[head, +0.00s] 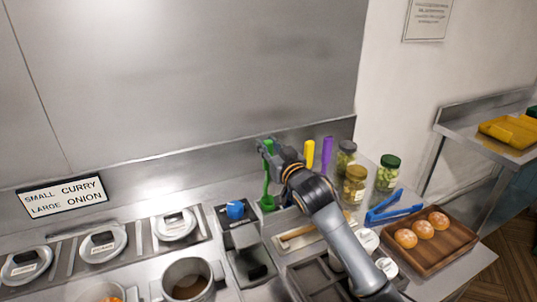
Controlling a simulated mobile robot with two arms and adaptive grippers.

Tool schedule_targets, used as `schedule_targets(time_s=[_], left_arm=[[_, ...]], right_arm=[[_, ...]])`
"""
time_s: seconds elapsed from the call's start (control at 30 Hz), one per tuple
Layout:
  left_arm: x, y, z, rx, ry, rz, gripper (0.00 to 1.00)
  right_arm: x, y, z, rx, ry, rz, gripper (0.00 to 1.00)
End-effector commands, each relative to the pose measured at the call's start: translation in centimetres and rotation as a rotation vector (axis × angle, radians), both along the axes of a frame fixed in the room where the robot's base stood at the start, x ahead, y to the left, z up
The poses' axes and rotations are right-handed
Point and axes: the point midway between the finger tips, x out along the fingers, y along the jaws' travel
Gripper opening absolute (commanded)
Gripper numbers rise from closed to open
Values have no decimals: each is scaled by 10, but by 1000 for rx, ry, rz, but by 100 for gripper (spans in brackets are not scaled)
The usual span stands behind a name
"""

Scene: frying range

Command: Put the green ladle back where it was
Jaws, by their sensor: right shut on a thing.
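The green ladle (266,200) hangs upright from my right gripper (266,148), with its bowl at the bottom. My right gripper is shut on the upper part of its handle, near the steel back wall. The bowl is low, close to the counter behind the wooden-handled tool; whether it touches anything I cannot tell. A yellow handle (309,154) and a purple handle (327,154) stand upright just right of the gripper; their lower ends are hidden behind my arm and the jars. My left gripper is not in view.
Jars (355,186) and blue tongs (383,210) are at the right, with a wooden tray (440,249) of round brown items. A blue-topped item (235,209) stands left of the ladle. Lidded pots (174,224) line the counter at the left. A wooden-handled tool (298,233) lies below.

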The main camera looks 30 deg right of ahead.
Motion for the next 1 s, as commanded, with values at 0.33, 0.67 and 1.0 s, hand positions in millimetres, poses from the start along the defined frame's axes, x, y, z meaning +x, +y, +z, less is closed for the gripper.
schedule_targets(time_s=[0.33, 0.67, 1.0], left_arm=[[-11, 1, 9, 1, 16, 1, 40], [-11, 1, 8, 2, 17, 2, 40], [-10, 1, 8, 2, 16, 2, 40]], right_arm=[[-1, 1, -29, 0, 0, 0, 0], [-1, 1, -32, 0, 2, 0, 41], [-1, 1, -30, 0, 1, 0, 48]])
